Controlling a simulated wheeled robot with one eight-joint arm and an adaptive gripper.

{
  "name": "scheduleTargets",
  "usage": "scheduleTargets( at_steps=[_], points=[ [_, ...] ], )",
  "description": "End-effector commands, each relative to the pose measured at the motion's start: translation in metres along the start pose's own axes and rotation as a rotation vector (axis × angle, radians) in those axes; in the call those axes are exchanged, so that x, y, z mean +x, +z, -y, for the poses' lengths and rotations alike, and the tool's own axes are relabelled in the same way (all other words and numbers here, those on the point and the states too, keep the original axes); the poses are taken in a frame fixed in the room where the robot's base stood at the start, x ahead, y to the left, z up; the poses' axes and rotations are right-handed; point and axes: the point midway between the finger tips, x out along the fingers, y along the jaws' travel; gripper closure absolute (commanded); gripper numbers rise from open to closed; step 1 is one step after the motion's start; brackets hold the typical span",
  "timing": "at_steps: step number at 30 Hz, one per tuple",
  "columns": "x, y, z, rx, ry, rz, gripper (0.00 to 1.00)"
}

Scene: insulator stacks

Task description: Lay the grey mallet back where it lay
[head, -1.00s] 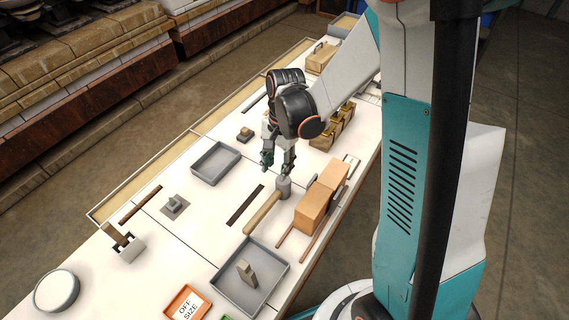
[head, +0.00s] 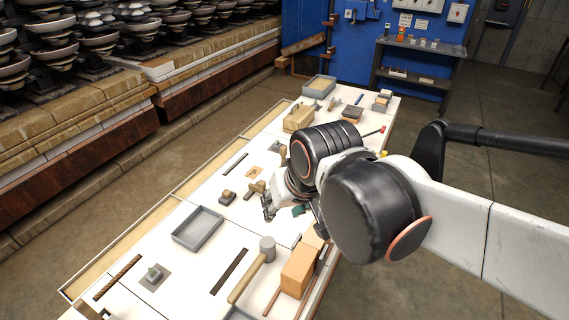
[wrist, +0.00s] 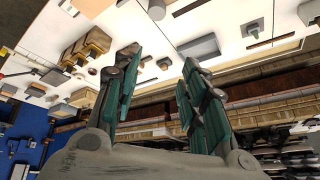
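The grey mallet lies on the white table, its grey head (head: 267,248) beside an orange-brown block and its wooden handle (head: 246,280) pointing toward the near left. A long dark strip (head: 229,272) is on the table just left of it. My gripper (head: 284,212) is above the table, beyond the mallet head and apart from it. In the wrist view my gripper (wrist: 160,62) has its two teal-padded fingers spread, with nothing between them. A grey rounded thing at that view's top edge looks like the mallet head (wrist: 157,9).
The orange-brown block (head: 299,272) stands right of the mallet. An empty grey tray (head: 198,229) lies to the left. Small wooden pieces (head: 228,197) and a wooden box (head: 299,118) lie farther along the table. A blue wall and a shelf (head: 420,72) are behind.

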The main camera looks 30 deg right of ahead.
Motion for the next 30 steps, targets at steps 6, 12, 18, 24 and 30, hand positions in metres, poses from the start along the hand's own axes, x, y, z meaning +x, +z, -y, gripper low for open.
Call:
scheduleTargets(
  at_steps=[6, 12, 18, 24, 30],
  points=[
    [-0.019, 0.015, -0.005, -0.134, 0.004, -0.096, 0.61],
    [-0.024, 0.018, -0.006, -0.176, 0.008, -0.126, 0.61],
    [-0.024, 0.018, -0.006, -0.177, 0.008, -0.126, 0.61],
    [-0.024, 0.018, -0.006, -0.176, 0.008, -0.126, 0.61],
    [-0.024, 0.018, -0.006, -0.176, 0.008, -0.126, 0.61]
  ],
)
